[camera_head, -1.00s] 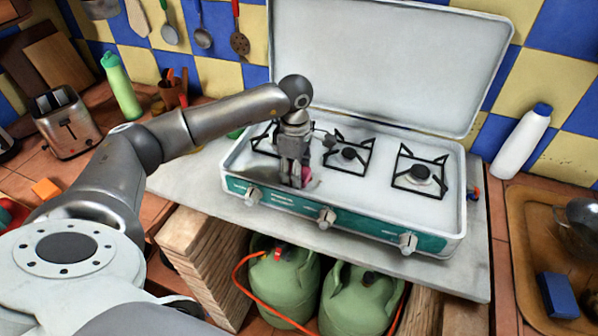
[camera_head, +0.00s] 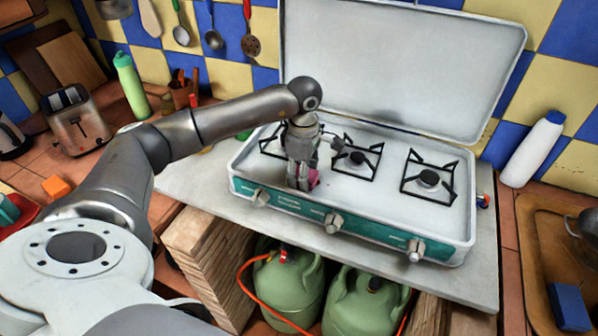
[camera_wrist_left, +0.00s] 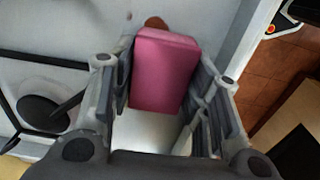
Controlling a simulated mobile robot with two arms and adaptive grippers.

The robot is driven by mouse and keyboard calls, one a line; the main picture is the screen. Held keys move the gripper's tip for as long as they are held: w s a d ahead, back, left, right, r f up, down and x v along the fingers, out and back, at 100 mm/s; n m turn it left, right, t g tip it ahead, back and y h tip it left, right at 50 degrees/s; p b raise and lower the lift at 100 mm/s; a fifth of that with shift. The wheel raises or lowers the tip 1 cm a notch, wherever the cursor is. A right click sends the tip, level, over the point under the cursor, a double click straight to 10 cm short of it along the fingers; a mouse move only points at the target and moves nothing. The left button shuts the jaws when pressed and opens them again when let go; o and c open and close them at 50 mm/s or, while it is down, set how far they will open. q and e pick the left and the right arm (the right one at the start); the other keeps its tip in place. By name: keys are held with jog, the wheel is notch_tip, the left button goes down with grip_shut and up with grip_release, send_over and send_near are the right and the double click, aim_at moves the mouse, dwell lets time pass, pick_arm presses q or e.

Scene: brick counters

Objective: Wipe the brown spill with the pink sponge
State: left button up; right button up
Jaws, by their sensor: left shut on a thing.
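My left gripper (camera_head: 299,184) points down at the front left of the white stove top (camera_head: 394,215). It is shut on the pink sponge (camera_head: 314,177), which shows as a small pink patch beside the fingers. In the left wrist view the sponge (camera_wrist_left: 165,72) sits between both fingers, over the white surface. A small part of the brown spill (camera_wrist_left: 155,22) shows just beyond the sponge's far end. The rest of the spill is hidden, and I cannot tell whether the sponge touches the surface. My right gripper is not in view.
Black burner grates (camera_head: 357,158) stand close behind and right of the gripper. The raised stove lid (camera_head: 400,70) blocks the back. Knobs (camera_head: 333,223) line the front edge. A white bottle (camera_head: 532,150) stands at the right. The front right of the stove top is clear.

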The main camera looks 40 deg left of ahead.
aim_at(318, 187)
pick_arm(q)
jog(key=shift+w+d+f, duration=0.1)
jog(key=shift+w+d, duration=0.15)
jog(key=shift+d, duration=0.8)
jog(key=shift+w+d, duration=0.2)
jog(key=shift+d, duration=0.85)
jog(key=shift+a, duration=0.15)
jog(key=shift+s+a+b, duration=0.25)
jog(key=shift+a+b, duration=0.05)
jog(key=shift+a, duration=0.65)
jog(key=shift+s+a+b, duration=0.2)
jog(key=shift+a+b, duration=0.1)
jog(key=shift+a, duration=0.6)
jog(key=shift+s+a+b, duration=0.25)
jog(key=shift+a+b, duration=0.05)
jog(key=shift+a, duration=0.65)
jog(key=shift+w+d, duration=0.2)
jog(key=shift+d, duration=0.8)
jog(key=shift+w+d, duration=0.25)
jog(key=shift+d, duration=0.7)
jog(key=shift+w+d, duration=0.2)
jog(key=shift+d, duration=0.8)
jog(key=shift+a, duration=0.1)
